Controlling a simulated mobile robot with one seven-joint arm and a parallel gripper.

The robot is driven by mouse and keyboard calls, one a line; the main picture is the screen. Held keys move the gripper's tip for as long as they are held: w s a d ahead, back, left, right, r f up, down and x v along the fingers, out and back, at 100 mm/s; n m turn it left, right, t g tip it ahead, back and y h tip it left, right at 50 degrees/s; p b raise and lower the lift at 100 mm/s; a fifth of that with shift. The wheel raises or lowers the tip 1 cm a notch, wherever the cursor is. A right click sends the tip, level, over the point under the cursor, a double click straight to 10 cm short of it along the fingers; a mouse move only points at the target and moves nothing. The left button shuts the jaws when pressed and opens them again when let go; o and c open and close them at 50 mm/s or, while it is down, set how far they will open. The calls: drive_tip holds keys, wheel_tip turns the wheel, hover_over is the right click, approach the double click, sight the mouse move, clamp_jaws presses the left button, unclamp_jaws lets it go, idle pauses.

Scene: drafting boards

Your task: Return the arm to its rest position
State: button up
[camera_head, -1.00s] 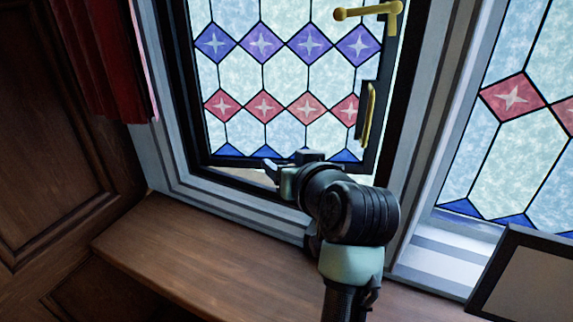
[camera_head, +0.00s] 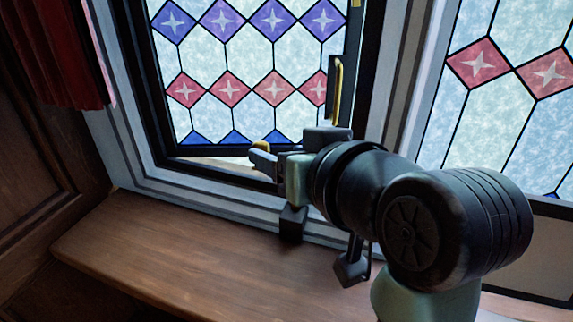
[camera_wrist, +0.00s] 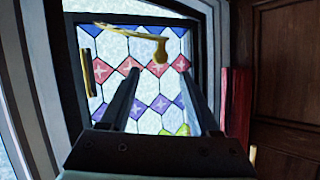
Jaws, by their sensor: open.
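My gripper (camera_head: 266,158) is in front of the lower edge of the leaded window in the head view. My arm reaches in from the lower right, its thick black joint close to the camera. The window sash (camera_head: 245,60) has purple and red diamonds. A pale gap shows along its bottom edge. A gold lever (camera_wrist: 140,35) lies beyond the fingertips in the wrist view; I cannot tell its distance. The farther fingertip is partly hidden in the head view.
A wooden sill or bench (camera_head: 170,250) runs below the window, its visible left part clear. A dark red curtain (camera_head: 60,50) hangs at the left beside wood panelling. A gold bar handle (camera_head: 336,90) is on the sash's right side. Another leaded window (camera_head: 500,110) stands at the right.

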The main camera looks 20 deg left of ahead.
drive_tip(key=shift+s+d+r, duration=0.2)
drive_tip(key=shift+s+d, duration=0.1)
drive_tip(key=shift+s, duration=0.05)
drive_tip(key=w+d+r+m+t+h+b, duration=0.25)
drive_tip(key=d+r+t, duration=0.25)
drive_tip(key=r+t, duration=0.35)
drive_tip(key=s+d+r+m+t+h, duration=0.2)
drive_tip(key=s+d+r+t+h, duration=0.1)
drive_tip(key=s+r+t, duration=0.1)
drive_tip(key=s+d+r+m+t+h+b, duration=0.1)
drive_tip(key=s+d+r+m+t+h, duration=0.1)
drive_tip(key=s+r+t, duration=0.3)
wheel_tip(320, 180, up, 2)
drive_tip(key=shift+s+d+r+h, duration=0.2)
drive_tip(key=shift+s+d+h, duration=0.2)
drive_tip(key=shift+s+h, duration=0.4)
drive_tip(key=shift+w, duration=0.15)
